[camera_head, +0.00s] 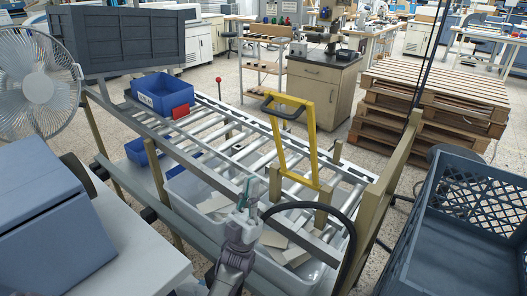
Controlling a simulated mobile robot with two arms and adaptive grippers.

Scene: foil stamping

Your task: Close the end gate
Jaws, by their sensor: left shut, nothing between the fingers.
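The end gate (311,128) is a yellow frame with a black handle at its upper left. It stands raised and nearly upright over the roller conveyor (215,141), with its lower end near the conveyor's right end. My left gripper (249,189) is at the front side of the conveyor, below and left of the gate. Its fingers are shut and empty, and it looks apart from the gate. My right gripper is not in view.
A blue bin (163,95) with a red tag sits at the conveyor's far left. Tubs with pale pieces (275,238) lie beneath the rollers. A post (398,160) and a dark crate (460,225) stand at right. Stacked wooden pallets (440,90) are behind.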

